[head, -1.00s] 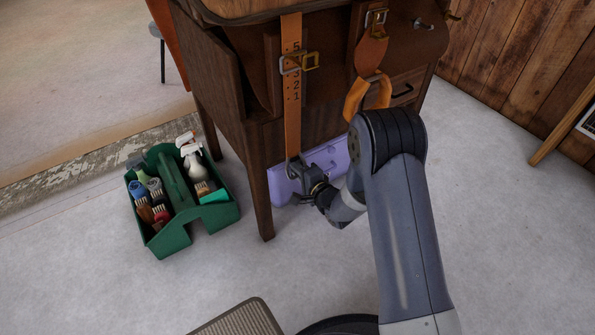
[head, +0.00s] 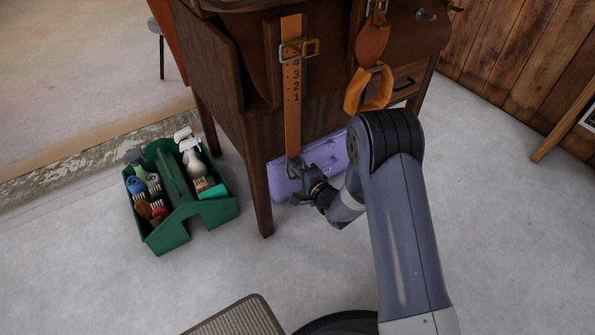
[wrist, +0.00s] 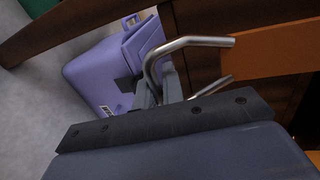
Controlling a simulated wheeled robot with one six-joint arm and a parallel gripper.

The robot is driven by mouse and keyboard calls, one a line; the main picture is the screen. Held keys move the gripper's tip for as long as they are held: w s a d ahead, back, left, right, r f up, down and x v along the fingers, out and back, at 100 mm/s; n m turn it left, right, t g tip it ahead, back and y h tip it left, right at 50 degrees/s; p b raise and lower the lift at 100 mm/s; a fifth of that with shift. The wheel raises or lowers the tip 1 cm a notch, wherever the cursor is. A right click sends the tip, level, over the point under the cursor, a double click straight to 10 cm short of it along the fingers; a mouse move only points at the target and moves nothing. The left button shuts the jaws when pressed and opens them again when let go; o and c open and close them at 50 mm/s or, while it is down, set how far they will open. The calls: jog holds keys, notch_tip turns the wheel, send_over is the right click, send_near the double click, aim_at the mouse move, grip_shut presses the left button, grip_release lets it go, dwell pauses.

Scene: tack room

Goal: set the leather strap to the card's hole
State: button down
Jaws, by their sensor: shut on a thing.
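The tan leather strap (head: 292,120) hangs down the front of the brown leather piece, with holes and the numbers 4, 3, 2, 1 showing below a brass-coloured buckle (head: 299,50). The buckle covers the strap just above the 4. My gripper (head: 297,174) is at the strap's lower end, shut on its metal end loop. In the wrist view the bent metal loop (wrist: 188,43) sits between my jaws (wrist: 160,90), with the strap (wrist: 270,48) running off to the right. I cannot make out a card in these frames.
A lilac case (head: 325,158) stands behind my gripper, under the wooden stand (head: 258,185). A green tote (head: 167,237) with brushes and bottles sits on the floor at left. A second strap with an orange loop (head: 354,94) hangs to the right.

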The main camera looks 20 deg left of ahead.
jog(key=c, duration=1.8)
grip_release()
jog(key=shift+f, duration=0.4)
jog(key=shift+o, duration=1.4)
jog(key=shift+r, duration=0.15)
jog(key=p+v, duration=0.3)
jog(key=v, duration=0.8)
jog(key=shift+a, duration=0.1)
jog(key=r+b+x, duration=0.1)
jog(key=b+x, duration=0.1)
jog(key=x, duration=0.8)
jog(key=shift+w+a, duration=0.3)
